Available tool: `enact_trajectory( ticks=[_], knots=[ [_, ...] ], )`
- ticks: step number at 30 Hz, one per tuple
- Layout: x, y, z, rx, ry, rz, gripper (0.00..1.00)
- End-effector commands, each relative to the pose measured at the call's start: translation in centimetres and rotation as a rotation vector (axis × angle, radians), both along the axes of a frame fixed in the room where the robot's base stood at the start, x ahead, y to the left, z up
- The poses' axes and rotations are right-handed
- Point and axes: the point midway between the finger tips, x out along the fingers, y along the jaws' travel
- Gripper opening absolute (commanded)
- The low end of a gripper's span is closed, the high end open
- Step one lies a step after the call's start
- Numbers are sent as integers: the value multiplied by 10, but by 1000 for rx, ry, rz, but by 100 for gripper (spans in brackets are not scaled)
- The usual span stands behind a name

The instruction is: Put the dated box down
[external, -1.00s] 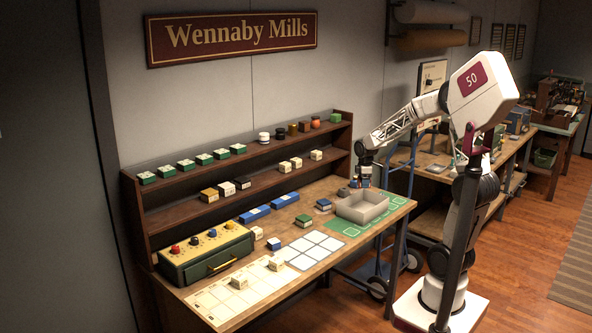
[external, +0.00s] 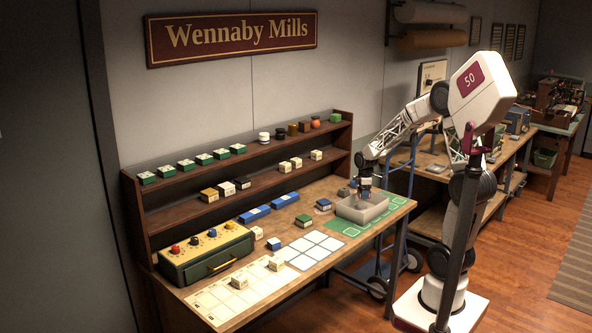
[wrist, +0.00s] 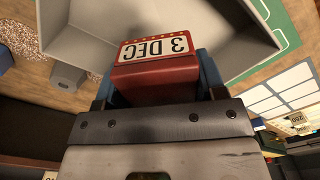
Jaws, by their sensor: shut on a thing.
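My gripper (external: 365,190) is at the grey open bin (external: 349,210) at the right end of the bench, low over its back part. In the wrist view my gripper (wrist: 158,75) is shut on a red box (wrist: 155,76) with a white label reading "3 DEC", the dated box. The label shows upside down there. The grey bin also fills the upper part of the wrist view (wrist: 240,55), with its walls around the box. I cannot tell whether the box touches the bin floor.
A green mat (external: 348,229) lies under and around the bin. Left of it are a small blue-topped box (external: 323,205), a green-topped box (external: 303,221) and a white-squared mat (external: 309,249). A shelf rack (external: 240,182) with several small boxes and jars stands behind.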

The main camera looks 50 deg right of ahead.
Motion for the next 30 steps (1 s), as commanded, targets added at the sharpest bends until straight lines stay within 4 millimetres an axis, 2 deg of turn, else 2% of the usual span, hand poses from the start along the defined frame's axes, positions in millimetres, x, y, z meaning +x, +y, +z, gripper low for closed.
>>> enact_trajectory(
  ticks=[10,14,24,30],
  knots=[
    [0,0,-45,1,1,0,39],
    [0,0,-51,0,1,0,39],
    [0,0,-53,1,1,0,39],
    [-1,0,-70,1,2,0,39]
  ],
)
